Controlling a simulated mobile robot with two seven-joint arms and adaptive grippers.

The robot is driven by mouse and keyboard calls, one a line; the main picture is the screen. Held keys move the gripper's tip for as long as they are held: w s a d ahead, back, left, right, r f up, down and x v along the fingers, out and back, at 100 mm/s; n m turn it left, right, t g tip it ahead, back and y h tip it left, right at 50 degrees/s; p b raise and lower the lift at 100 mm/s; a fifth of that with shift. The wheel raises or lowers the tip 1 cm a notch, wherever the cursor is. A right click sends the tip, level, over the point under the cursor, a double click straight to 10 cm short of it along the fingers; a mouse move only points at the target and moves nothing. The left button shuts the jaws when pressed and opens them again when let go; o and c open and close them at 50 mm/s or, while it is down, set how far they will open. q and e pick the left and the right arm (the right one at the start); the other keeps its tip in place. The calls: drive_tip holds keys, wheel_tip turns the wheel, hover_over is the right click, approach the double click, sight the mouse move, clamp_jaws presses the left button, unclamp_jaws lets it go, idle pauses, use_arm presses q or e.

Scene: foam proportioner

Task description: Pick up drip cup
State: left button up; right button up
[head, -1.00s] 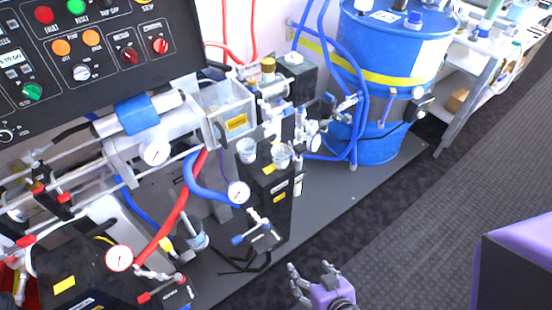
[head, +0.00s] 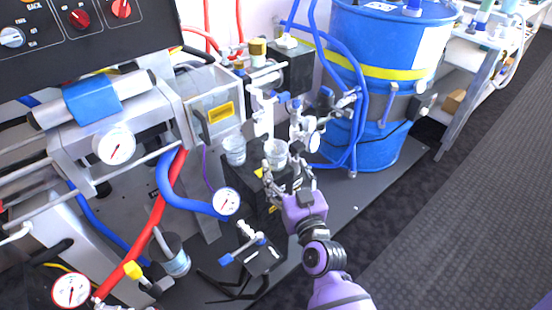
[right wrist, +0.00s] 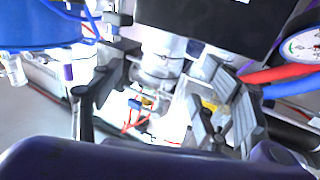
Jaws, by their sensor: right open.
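Two small clear cups stand on a black box in the head view, a left one (head: 235,150) and a right one (head: 276,150). I cannot tell by marking which is the drip cup. My right gripper (head: 288,178) is open at the box, its fingers just below and around the right cup. In the right wrist view a clear cup (right wrist: 158,68) shows between the spread fingers of the right gripper (right wrist: 165,78). Contact cannot be made out. My left gripper is not in view.
A blue drum (head: 385,60) with blue hoses stands behind right. A pressure gauge (head: 227,202) and a valve (head: 245,250) sit left of my arm. A grey container (head: 172,256) holds a stick-like tool. The carpeted floor at right is clear.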

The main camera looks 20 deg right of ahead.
sight(279, 162)
drive_tip(key=w, duration=0.7)
drive_tip(key=shift+w+f+b, duration=0.15)
drive_tip(key=shift+f+b, duration=0.1)
drive_tip(key=shift+b, duration=0.05)
drive_tip(key=shift+c, duration=0.5)
drive_tip(key=c, duration=1)
